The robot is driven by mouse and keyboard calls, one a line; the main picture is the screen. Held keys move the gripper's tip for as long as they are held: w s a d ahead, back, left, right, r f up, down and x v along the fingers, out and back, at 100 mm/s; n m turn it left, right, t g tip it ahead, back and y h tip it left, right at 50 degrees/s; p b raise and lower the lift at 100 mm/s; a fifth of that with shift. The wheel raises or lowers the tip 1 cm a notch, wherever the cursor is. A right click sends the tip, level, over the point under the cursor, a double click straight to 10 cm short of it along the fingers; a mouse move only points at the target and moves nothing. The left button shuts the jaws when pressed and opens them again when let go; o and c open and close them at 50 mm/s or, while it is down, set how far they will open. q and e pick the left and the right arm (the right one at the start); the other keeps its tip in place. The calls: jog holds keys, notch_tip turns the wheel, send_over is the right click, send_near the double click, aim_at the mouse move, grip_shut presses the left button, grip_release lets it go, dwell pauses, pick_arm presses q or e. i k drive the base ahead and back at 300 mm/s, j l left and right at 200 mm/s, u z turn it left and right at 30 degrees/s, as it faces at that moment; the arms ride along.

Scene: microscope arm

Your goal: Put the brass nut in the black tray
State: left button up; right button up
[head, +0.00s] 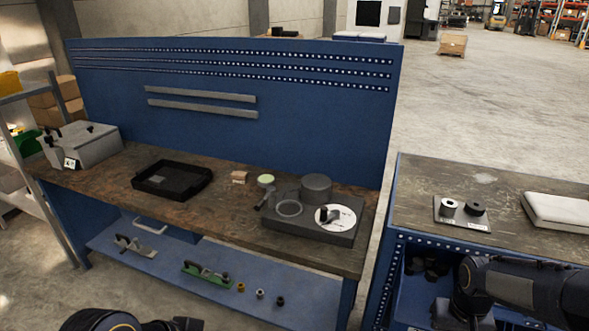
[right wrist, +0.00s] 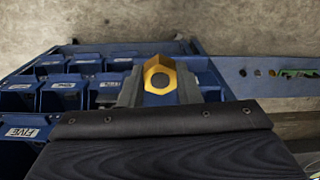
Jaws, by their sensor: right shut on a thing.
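The brass nut (right wrist: 158,76) is a gold hexagonal ring with a dark hole. In the right wrist view it sits between the grey fingers of my right gripper (right wrist: 160,88), which is shut on it. In the head view my right arm comes in at the lower right, over the front of the right bench; the nut and fingertips cannot be made out there. The black tray (head: 157,187) is a shallow open box on the wooden bench top at the left, far from my right gripper. Only dark parts of my left arm show at the bottom edge.
A grey box (head: 88,145) stands left of the tray. A dark platform (head: 330,234) with round parts stands right of it. The lower shelf (head: 165,252) holds several small parts. A gap of floor separates this bench from the right bench (head: 440,178). Blue bins (right wrist: 62,95) lie below the nut.

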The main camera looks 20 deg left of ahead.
aim_at(178, 183)
jog(key=i+j+u, duration=0.2)
jog(key=j+u, duration=0.3)
jog(key=i+j+u, duration=0.2)
jog(key=u, duration=0.25)
jog(key=i+j+u, duration=0.25)
jog(key=u, duration=0.25)
jog(key=i+u, duration=0.35)
jog(key=u, duration=0.15)
jog(key=i+j+u, duration=0.25)
jog(key=i, duration=0.25)
jog(key=i+u, duration=0.3)
jog(key=i, duration=0.2)
jog(key=i+z, duration=0.75)
jog(key=z, duration=0.15)
jog(key=i+z, duration=0.2)
jog(key=z, duration=0.15)
jog(key=i+z, duration=0.35)
jog(key=k+l, duration=0.05)
jog(key=k, duration=0.05)
